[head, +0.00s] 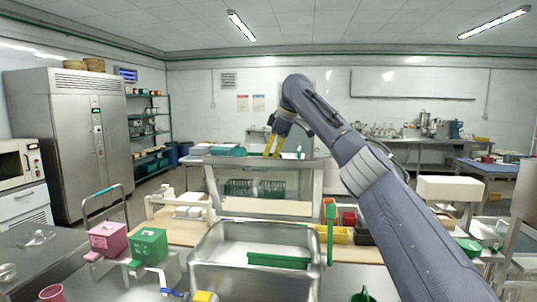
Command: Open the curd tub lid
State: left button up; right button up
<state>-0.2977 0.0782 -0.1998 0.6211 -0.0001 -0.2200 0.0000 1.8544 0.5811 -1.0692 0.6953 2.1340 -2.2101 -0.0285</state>
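A large steel tub (207,279) stands front centre, open at the top, with a green bar-like object (278,260) inside it. A green lidded box (148,246) and a pink lidded box (108,238) sit left of it, both looking closed. No label shows which is the curd tub. My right gripper (272,146), with yellow fingertips, is raised in front of the far bench, well above and beyond the tub. Its fingers are a little apart, with nothing visible between them. My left gripper is not in view.
A wooden-topped table (180,233) lies behind the steel tub, with red and yellow bins (335,234) on its right. A pink cup (51,292) stands at the lower left. My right arm covers much of the right side.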

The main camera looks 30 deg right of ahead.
jog(key=shift+o, duration=0.4)
jog(key=shift+s+a+r, duration=0.1)
jog(key=shift+a+r, duration=0.2)
jog(key=shift+a, duration=0.1)
jog(key=shift+r, duration=0.55)
jog(key=v, duration=1.1)
jog(key=shift+s, duration=0.15)
jog(key=shift+f, duration=0.1)
